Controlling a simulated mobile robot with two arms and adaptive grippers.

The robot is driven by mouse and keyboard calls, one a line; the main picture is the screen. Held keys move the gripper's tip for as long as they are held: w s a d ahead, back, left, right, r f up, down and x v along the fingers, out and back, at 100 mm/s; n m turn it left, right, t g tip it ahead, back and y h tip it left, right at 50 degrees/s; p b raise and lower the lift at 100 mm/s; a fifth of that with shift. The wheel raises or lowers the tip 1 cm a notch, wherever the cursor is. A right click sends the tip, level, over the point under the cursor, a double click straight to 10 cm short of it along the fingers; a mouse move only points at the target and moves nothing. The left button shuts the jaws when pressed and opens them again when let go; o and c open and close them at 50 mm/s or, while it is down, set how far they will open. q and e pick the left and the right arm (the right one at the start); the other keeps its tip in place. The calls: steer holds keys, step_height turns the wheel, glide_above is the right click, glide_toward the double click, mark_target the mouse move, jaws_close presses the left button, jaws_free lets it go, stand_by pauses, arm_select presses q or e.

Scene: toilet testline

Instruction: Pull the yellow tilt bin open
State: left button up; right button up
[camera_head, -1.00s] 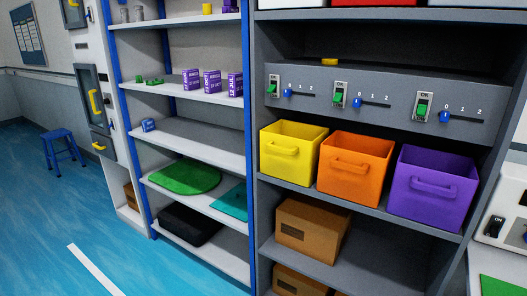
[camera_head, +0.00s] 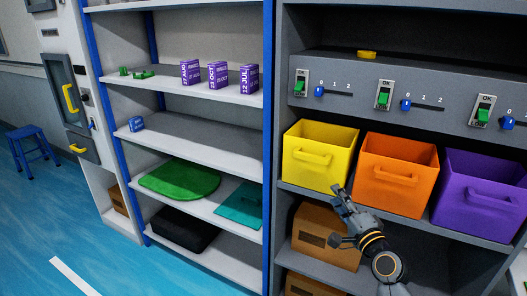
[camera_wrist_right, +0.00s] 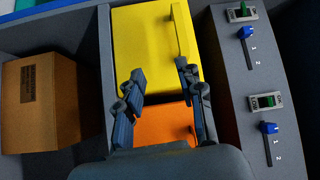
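The yellow bin (camera_head: 319,158) stands on the grey shelf in the head view, left of the orange and purple bins. Its front carries a yellow handle (camera_head: 312,157). My right gripper (camera_head: 338,214) is below and a little right of that handle, apart from it and in front of the shelf. In the right wrist view the yellow bin (camera_wrist_right: 145,45) and its handle (camera_wrist_right: 178,32) lie beyond the fingertips. The right gripper (camera_wrist_right: 160,76) has its two fingers spread, with nothing between them. My left gripper is in neither view.
The orange bin (camera_head: 394,172) and purple bin (camera_head: 478,196) stand to the right. A cardboard box (camera_head: 312,248) sits on the shelf below. Switches and blue sliders (camera_head: 405,105) are on the panel above. The blue floor at left (camera_head: 45,225) is mostly clear.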

mark_target(313, 159)
steer(key=shift+t, duration=0.3)
steer(key=r+x, duration=0.1)
steer(key=x, duration=0.4)
steer(key=a+r+x, duration=0.1)
steer(key=x, duration=0.3)
steer(key=r+x, duration=0.1)
steer(key=x, duration=0.4)
steer(key=shift+a+r, duration=0.15)
steer(key=shift+a, duration=0.05)
steer(key=shift+p, duration=0.3)
jaws_close()
